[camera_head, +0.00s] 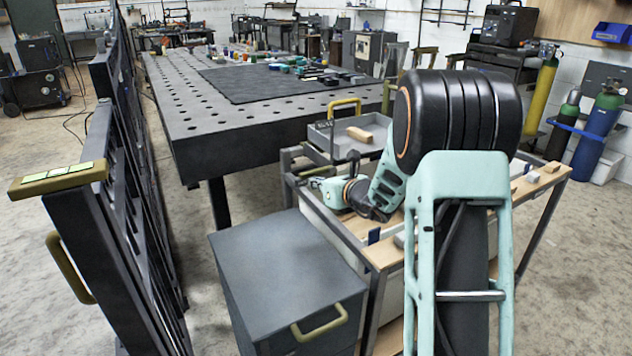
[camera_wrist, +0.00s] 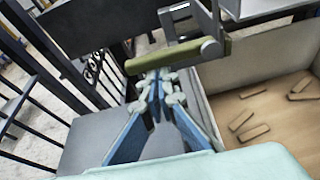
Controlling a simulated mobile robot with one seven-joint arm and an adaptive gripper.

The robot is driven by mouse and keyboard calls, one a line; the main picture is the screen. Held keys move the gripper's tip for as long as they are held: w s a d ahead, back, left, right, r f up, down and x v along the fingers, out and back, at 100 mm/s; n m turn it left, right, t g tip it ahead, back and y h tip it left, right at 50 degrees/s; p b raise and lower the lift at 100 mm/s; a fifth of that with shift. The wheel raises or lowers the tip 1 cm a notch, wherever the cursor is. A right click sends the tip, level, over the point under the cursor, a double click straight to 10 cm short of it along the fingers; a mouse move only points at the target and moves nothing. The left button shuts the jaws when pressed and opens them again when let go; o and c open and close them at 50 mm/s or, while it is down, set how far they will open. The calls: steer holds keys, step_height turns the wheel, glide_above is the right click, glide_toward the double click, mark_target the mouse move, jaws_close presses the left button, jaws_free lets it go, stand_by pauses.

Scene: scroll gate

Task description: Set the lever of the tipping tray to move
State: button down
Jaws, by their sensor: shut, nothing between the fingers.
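The tipping tray (camera_head: 378,123) is a shallow grey tray on the wooden cart, with a wooden block (camera_head: 359,134) in it and a yellow loop handle (camera_head: 344,102) behind. In the wrist view, an olive-green bar (camera_wrist: 150,62), which looks like the lever, runs to a grey round pivot (camera_wrist: 211,48). My gripper (camera_wrist: 157,80) is shut and empty, its tips close below the bar; I cannot tell whether they touch. In the head view, my gripper (camera_head: 322,186) is low at the cart's left side, partly hidden by my arm. No lever marking is readable.
A grey cabinet (camera_head: 285,262) stands in front of the cart. A dark gate (camera_head: 80,220) with olive handles is at the left. A perforated table (camera_head: 205,135) is behind. Loose wooden pieces (camera_wrist: 254,132) lie in a box beside my gripper. Floor is open between gate and cabinet.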

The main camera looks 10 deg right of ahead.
mark_target(317, 171)
steer(key=shift+r+p, duration=0.3)
steer(key=r+m+y+p, duration=0.1)
steer(key=p, duration=0.2)
steer(key=shift+r+m, duration=0.25)
steer(key=shift+m, duration=0.05)
steer(key=r+m+p, duration=0.1)
steer(key=p, duration=0.2)
steer(key=shift+d+r, duration=0.1)
steer(key=d+r+m+y+p, duration=0.1)
steer(key=m+p, duration=0.2)
steer(key=p, duration=0.1)
steer(key=w+d+r+m+y+p, duration=0.1)
steer(key=m+y+p, duration=0.1)
steer(key=m+p, duration=0.1)
steer(key=d+r+m+y+p, duration=0.1)
steer(key=d+r+m+p, duration=0.1)
steer(key=p, duration=0.4)
steer(key=shift+w+r+m+y, duration=0.1)
steer(key=shift+w+m+y, duration=0.1)
steer(key=shift+m+y, duration=0.35)
steer(key=shift+d, duration=0.15)
